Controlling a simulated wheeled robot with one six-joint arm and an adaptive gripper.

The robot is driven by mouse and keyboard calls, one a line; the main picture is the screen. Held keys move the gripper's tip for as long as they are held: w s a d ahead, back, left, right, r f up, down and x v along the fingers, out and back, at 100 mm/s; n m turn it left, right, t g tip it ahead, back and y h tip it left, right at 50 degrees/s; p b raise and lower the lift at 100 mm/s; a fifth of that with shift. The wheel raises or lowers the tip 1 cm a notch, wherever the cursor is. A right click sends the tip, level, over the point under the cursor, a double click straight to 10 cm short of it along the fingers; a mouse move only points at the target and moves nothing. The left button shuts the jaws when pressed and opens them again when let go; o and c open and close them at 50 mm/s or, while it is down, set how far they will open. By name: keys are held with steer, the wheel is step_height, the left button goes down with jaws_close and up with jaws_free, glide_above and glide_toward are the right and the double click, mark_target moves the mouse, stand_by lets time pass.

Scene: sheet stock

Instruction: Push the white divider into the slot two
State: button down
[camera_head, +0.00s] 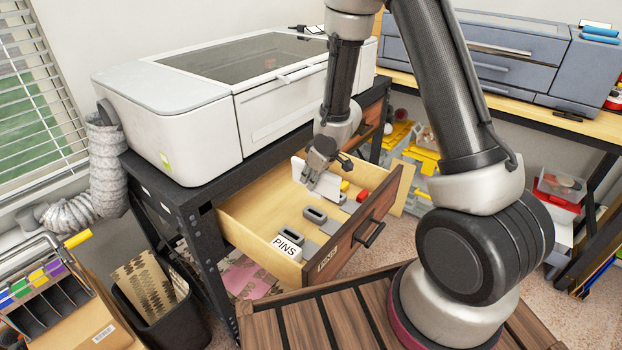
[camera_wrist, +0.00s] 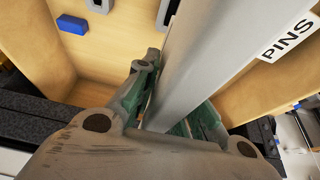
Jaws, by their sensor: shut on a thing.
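The white divider (camera_head: 323,183) is a flat pale panel inside the open wooden drawer (camera_head: 264,232). My gripper (camera_head: 318,171) is shut on its upper edge. In the wrist view the divider (camera_wrist: 215,50) runs up between the two green-padded fingers. Grey slotted blocks (camera_head: 314,214) stand in pairs on the drawer floor, one pair nearer the PINS card (camera_head: 286,247). The divider's lower edge is partly hidden, so I cannot tell whether it is seated in a slot. No slot number is readable.
A red block (camera_head: 363,194) and a yellow block (camera_head: 345,186) lie near the divider. The drawer front (camera_head: 358,232) with its dark handle bounds the right side. A large white machine (camera_head: 225,105) stands on the dark bench above the drawer.

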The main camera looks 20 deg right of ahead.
mark_target(312, 194)
steer(key=shift+f, duration=0.1)
steer(key=shift+f, duration=3)
steer(key=shift+f, duration=0.35)
steer(key=shift+f, duration=0.3)
steer(key=shift+s+f, duration=0.1)
steer(key=shift+f, duration=0.85)
stand_by(1.7)
steer(key=c, duration=1.1)
jaws_free()
steer(key=shift+o, duration=0.2)
steer(key=shift+r, duration=0.1)
